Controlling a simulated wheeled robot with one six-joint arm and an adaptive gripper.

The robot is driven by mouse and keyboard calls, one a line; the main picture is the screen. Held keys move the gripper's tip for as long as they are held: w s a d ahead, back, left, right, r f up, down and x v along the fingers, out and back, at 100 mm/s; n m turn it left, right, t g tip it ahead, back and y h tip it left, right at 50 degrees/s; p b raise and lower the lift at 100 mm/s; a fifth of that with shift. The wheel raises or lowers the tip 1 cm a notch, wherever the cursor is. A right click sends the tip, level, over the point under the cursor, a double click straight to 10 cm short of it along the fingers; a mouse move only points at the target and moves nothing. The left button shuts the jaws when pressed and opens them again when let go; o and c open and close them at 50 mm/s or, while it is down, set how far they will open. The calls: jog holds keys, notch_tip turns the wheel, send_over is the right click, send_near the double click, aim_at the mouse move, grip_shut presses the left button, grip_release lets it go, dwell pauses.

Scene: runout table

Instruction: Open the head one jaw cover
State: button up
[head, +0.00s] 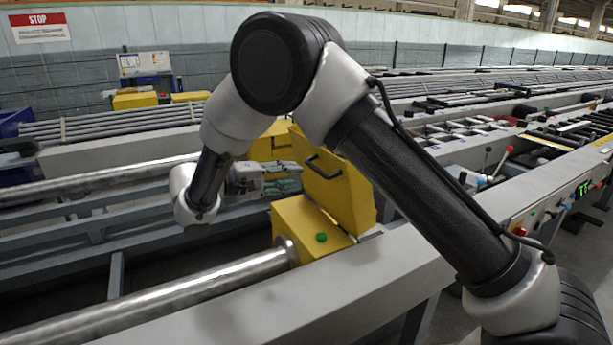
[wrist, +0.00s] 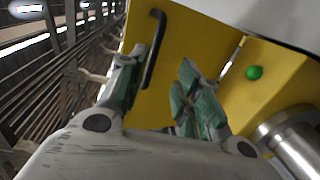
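The yellow jaw cover (head: 345,195) stands raised, roughly upright, at the back edge of the yellow head box (head: 300,222). Its black bar handle (head: 325,166) is on the face toward my gripper. My gripper (head: 290,178) is left of the cover, with its fingers pointing at it. In the wrist view, my gripper (wrist: 165,90) has its green-padded fingers spread apart. The handle (wrist: 155,60) shows in the gap between them, nearer the left finger. I see no finger closed on it. The cover (wrist: 180,30) fills the middle of the wrist view.
A green button (head: 321,237) sits on the box top; it also shows in the wrist view (wrist: 254,72). A steel bar (head: 180,297) enters the box from the left. The grey table beam (head: 260,310) runs alongside. A control panel (head: 560,208) stands at right.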

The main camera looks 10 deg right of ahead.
jog(key=v, duration=0.5)
notch_tip(320, 180, down, 7)
jog(key=s+d+n+g+y, duration=0.2)
jog(key=s+n, duration=0.1)
jog(key=n, duration=0.1)
jog(key=s+d+n+g+y, duration=0.1)
jog(key=s+d+g+y, duration=0.25)
jog(key=d, duration=0.45)
jog(key=s+d+r+m+t+y, duration=0.1)
jog(key=s+d+r+m+y, duration=0.2)
jog(key=d, duration=0.6)
jog(key=s+d+r+m+t+y, duration=0.1)
jog(key=s+d+r+m+y, duration=0.2)
jog(key=s+d+r, duration=0.4)
jog(key=s+d+r+m+t+y, duration=0.1)
jog(key=s+d+r+m+y, duration=0.2)
jog(key=s+d+r, duration=0.3)
jog(key=s+d, duration=0.4)
jog(key=d, duration=0.1)
jog(key=shift+s+d+t+y, duration=0.15)
jog(key=shift+d+t+y, duration=0.2)
jog(key=shift+d, duration=0.05)
